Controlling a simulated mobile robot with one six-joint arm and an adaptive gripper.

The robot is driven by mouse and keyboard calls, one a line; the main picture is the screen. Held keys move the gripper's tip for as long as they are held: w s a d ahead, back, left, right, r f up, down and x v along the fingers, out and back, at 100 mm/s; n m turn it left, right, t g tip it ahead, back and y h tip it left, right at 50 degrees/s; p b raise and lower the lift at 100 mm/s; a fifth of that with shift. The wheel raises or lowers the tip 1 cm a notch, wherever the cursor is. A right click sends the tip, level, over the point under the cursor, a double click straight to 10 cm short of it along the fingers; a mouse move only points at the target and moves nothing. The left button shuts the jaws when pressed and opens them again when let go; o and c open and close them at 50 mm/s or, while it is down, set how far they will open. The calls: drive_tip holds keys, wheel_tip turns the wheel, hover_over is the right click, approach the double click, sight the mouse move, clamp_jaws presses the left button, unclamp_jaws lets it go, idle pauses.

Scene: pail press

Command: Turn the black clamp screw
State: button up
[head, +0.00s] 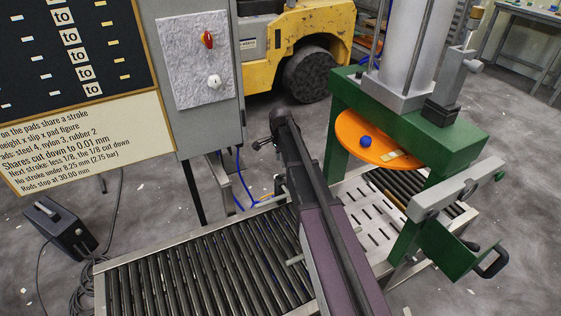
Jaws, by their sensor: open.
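The green press (450,140) stands at the right in the head view, with an orange disc (350,133) under its crossbeam. A dark handle (494,264) sticks out from the green plate below. My gripper (270,132) is open and appears empty, at the far end of my arm. It is left of the press, apart from the bar and the handle. My arm hides part of the conveyor.
A roller conveyor (190,272) runs along the front, with a slotted metal plate (375,212) under the press. A grey cabinet (190,60) with a red knob and a sign board (90,145) stand left. A yellow forklift (290,35) is behind. A black box (58,228) with cables lies on the floor.

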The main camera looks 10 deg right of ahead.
sight(281, 175)
drive_tip(key=shift+f, duration=0.2)
wheel_tip(281, 175, down, 8)
drive_tip(key=b, duration=0.8)
drive_tip(key=shift+r, duration=0.2)
clamp_jaws()
